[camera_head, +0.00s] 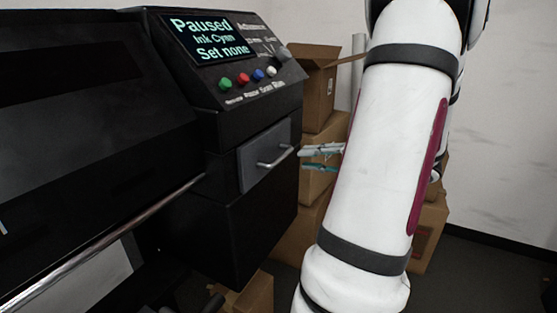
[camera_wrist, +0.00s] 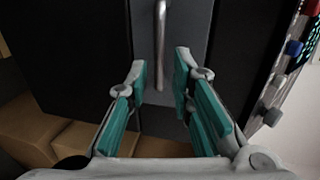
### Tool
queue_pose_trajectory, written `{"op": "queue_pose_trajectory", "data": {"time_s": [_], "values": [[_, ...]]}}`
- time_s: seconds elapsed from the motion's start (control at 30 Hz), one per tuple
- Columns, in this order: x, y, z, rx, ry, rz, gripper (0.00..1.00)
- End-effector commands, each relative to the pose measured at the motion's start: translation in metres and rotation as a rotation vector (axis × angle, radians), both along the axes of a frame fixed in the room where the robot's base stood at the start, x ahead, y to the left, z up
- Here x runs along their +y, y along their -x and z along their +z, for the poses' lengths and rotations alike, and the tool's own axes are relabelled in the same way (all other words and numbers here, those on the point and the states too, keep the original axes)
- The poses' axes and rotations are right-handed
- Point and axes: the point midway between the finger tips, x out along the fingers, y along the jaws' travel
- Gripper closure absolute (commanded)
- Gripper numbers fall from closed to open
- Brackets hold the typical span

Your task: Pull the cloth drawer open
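The drawer (camera_head: 250,165) is a grey front panel set in the black machine's side below the control panel, and it looks closed. Its silver bar handle (camera_head: 276,159) sticks out from the panel. In the wrist view the handle (camera_wrist: 161,45) stands upright in the picture, ahead of and between the fingertips. My gripper (camera_head: 322,159) is to the right of the handle in the head view, apart from it. In the wrist view my gripper (camera_wrist: 162,75) is open, with teal pads on both fingers and nothing held. My white arm hides part of the gripper in the head view.
The control panel (camera_head: 222,55) above the drawer has a screen reading "Paused", coloured buttons and a knob. Cardboard boxes (camera_head: 318,90) are stacked behind my gripper. A long metal bar (camera_head: 110,240) runs along the machine's front at left.

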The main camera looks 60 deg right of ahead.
Motion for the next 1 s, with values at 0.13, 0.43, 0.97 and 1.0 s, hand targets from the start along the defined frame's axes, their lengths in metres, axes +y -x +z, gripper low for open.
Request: {"op": "queue_pose_trajectory", "data": {"time_s": [0.13, 0.43, 0.97, 1.0], "values": [[0.004, -0.03, -0.006, -0.001, -0.002, 0.004, 0.79], [0.007, -0.074, -0.016, 0.0, -0.002, 0.003, 0.79], [0.007, -0.084, -0.018, 0.001, -0.001, 0.001, 0.94], [0.007, -0.084, -0.018, 0.001, -0.001, 0.001, 1.0]]}}
